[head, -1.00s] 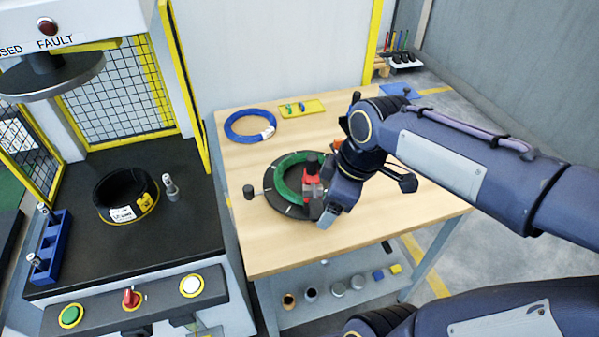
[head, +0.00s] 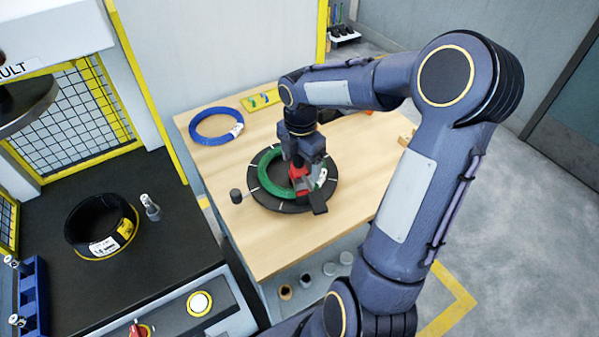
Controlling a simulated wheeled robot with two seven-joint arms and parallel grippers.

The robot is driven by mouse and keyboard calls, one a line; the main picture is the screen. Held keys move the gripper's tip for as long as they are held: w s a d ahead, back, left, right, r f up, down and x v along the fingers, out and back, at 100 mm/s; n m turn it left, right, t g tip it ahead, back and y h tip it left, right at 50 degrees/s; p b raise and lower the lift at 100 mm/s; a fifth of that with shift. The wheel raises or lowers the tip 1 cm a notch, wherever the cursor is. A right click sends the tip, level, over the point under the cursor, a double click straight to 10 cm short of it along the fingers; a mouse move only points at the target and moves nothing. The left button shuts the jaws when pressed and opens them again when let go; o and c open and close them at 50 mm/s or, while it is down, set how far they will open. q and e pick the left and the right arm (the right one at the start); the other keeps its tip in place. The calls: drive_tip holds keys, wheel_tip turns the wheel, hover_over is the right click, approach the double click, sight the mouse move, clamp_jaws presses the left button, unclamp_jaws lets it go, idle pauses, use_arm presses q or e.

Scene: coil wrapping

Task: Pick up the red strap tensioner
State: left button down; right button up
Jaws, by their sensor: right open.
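The red strap tensioner (head: 299,173) sits on the green coil (head: 271,184), which lies on a dark round turntable (head: 262,198) on the wooden table. My right gripper (head: 305,180) points down right over the tensioner, with its jaws open around or beside it; I cannot tell which. The gripper and wrist hide much of the tensioner's top. My left gripper is not in view.
A blue coil (head: 196,136) and a yellow tray (head: 262,99) lie at the back of the table (head: 285,245). A dark knob (head: 236,196) stands left of the turntable. A machine with a black coil (head: 90,232) is at left. The table's front is clear.

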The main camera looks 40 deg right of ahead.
drive_tip(key=shift+f, duration=0.85)
drive_tip(key=c, duration=1.3)
drive_tip(key=shift+r, duration=0.1)
drive_tip(key=shift+c, duration=1.3)
drive_tip(key=shift+r, duration=0.1)
